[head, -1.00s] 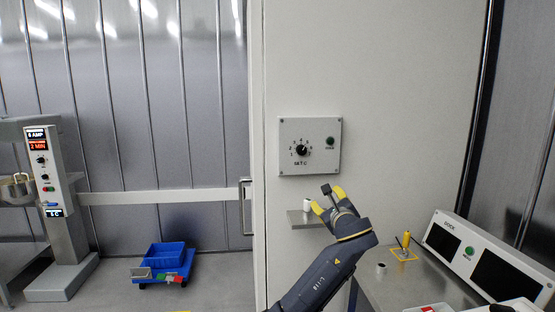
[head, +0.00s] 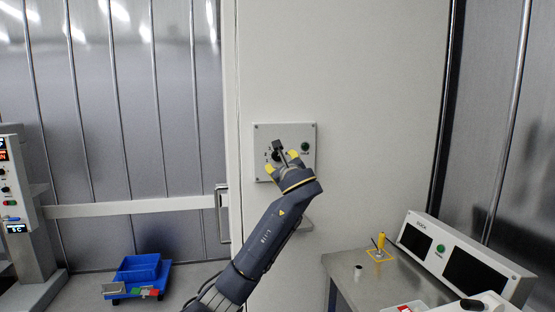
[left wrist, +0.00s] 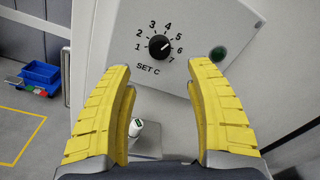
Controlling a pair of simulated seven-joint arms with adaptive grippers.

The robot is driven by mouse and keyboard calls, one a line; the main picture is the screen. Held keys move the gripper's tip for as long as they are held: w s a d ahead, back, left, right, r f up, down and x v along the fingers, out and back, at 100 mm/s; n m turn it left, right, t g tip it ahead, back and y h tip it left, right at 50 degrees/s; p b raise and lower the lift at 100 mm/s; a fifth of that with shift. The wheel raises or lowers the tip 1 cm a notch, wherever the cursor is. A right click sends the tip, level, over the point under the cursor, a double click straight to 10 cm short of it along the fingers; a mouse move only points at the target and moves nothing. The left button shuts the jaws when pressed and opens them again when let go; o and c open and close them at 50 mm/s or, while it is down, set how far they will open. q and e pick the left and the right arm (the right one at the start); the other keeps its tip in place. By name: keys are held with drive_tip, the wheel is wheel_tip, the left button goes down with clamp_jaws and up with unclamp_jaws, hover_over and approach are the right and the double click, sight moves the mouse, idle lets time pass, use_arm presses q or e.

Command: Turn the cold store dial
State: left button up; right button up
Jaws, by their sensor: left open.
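The cold store dial (left wrist: 159,48) is a black round knob on a pale wall panel (head: 306,134), which also shows in the left wrist view (left wrist: 211,25). Numbers 1 to 7 ring it, with SET C below. Its white mark seems to point up and right, towards about 5. My left gripper (head: 281,161) is in front of the panel and partly covers the dial in the head view. In the left wrist view its yellow fingers (left wrist: 165,90) are wide apart and empty, with the dial ahead, above and between the tips. The gripper looks apart from the dial. My right gripper is not in view.
A green button (left wrist: 218,54) sits right of the dial. A small white object (left wrist: 136,127) stands on a shelf (left wrist: 146,146) below the panel. A steel table (head: 345,265) with a display unit (head: 408,222) is at right.

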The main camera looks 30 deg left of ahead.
sight(278, 158)
use_arm(q)
drive_tip(key=x, duration=0.9)
drive_tip(key=shift+c, duration=0.5)
clamp_jaws()
